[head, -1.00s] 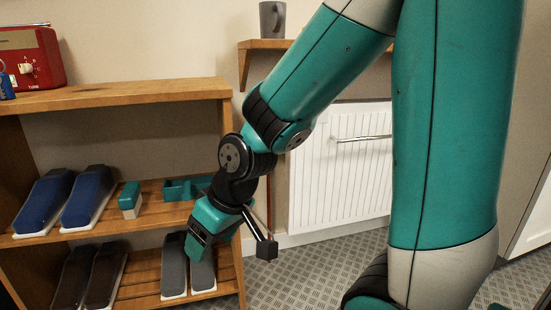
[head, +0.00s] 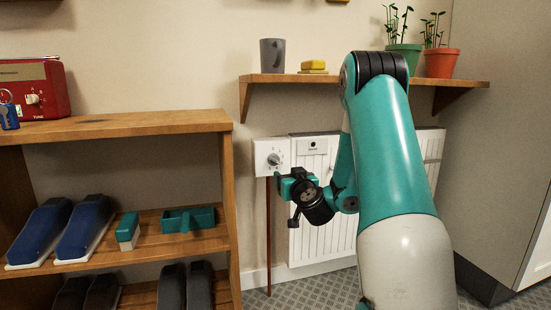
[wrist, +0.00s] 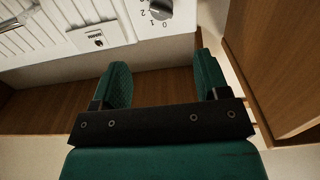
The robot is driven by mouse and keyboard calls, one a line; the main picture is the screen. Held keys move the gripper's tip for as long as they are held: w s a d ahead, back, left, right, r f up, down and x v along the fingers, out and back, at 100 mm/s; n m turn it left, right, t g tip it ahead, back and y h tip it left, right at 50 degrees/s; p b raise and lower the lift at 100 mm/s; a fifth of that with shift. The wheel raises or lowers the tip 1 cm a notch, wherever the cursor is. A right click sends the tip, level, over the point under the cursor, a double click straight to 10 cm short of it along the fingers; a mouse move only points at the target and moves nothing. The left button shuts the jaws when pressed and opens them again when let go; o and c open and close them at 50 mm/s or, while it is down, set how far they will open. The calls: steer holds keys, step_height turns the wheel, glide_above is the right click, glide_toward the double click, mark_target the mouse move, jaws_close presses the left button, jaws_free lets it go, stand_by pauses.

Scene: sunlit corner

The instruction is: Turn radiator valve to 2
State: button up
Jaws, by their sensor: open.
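The radiator valve is a grey knob (head: 273,160) on a white square plate, at the left end of the white radiator (head: 308,235). In the wrist view the knob (wrist: 160,9) is at the top edge, partly cut off, with the marks 2, 1 and 0 beside it. I cannot tell which mark it points to. My gripper (head: 281,180) is just below and right of the knob in the head view. In the wrist view my gripper (wrist: 161,70) has its two green fingers wide apart, nothing between them, and the knob lies beyond the fingertips.
A wooden shelf unit (head: 130,122) stands left of the valve. A wall shelf (head: 365,82) above holds a grey mug (head: 272,55), a yellow item (head: 313,66) and potted plants (head: 441,62). A brown pipe (head: 268,235) runs down below the valve.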

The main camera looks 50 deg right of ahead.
mark_target(276, 162)
steer(key=p+x, duration=0.9)
steer(key=x, duration=0.4)
steer(key=shift+w+p, duration=0.25)
steer(key=shift+p, duration=0.05)
steer(key=shift+x, duration=0.75)
steer(key=shift+c, duration=0.4)
steer(key=c, duration=0.8)
